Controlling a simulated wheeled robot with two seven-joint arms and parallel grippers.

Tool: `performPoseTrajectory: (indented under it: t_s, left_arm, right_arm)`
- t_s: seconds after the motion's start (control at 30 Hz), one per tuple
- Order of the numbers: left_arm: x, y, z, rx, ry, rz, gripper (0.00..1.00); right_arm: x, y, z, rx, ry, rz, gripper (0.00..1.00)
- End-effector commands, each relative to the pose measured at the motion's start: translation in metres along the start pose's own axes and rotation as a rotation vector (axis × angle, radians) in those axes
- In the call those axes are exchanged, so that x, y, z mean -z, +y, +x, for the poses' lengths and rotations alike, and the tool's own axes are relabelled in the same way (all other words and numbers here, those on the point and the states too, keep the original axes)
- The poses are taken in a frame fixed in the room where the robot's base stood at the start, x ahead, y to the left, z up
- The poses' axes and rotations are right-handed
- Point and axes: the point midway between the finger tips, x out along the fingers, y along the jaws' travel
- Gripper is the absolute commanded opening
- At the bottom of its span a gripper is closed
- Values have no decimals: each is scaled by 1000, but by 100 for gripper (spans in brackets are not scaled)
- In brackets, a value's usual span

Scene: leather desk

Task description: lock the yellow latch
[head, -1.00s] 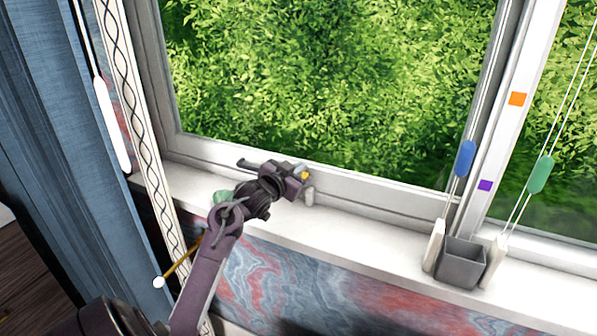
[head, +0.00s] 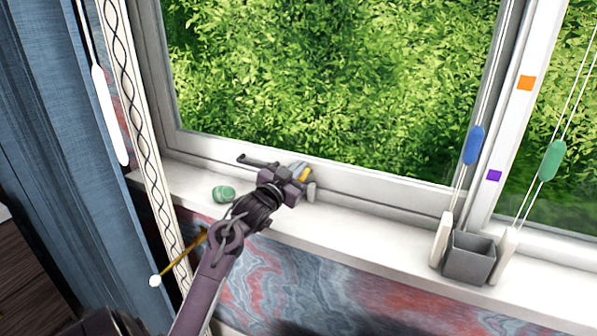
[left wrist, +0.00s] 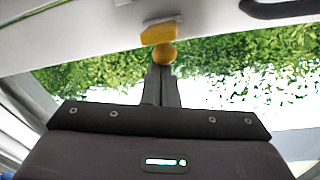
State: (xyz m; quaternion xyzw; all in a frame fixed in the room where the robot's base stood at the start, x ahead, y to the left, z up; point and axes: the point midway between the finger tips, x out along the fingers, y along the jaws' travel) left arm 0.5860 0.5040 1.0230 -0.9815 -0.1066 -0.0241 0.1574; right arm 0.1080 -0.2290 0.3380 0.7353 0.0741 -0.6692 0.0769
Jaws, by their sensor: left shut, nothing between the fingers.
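The yellow latch (head: 305,174) is on the lower window frame, partly hidden by my left gripper in the head view. In the left wrist view the latch (left wrist: 158,34) shows as a yellow block with a rounded yellow knob (left wrist: 164,54) below it in the picture. My left gripper (head: 298,168) is at the latch. Its fingers (left wrist: 162,72) are shut together and empty, with their tips close to the knob; I cannot tell whether they touch it. My right gripper is not in view.
A dark window handle (head: 258,161) is left of the gripper. A green object (head: 223,194) lies on the white sill (head: 340,218). A grey open box (head: 470,257) stands on the right. Blue (head: 473,146) and green (head: 552,160) cord weights hang there. A curtain (head: 50,150) hangs left.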

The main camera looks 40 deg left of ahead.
Motion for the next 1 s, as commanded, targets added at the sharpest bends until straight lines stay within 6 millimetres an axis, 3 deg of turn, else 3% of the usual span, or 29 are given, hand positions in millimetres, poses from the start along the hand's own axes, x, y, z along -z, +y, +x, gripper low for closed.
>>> performPoseTrajectory:
  t_s: [0.5, 1.0]
  left_arm:
    - [-20, 7, -10, -2, -9, -1, 0]
    - [-22, 8, -11, -1, -7, -1, 0]
  right_arm:
    - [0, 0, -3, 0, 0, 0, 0]
    - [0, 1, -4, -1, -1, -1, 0]
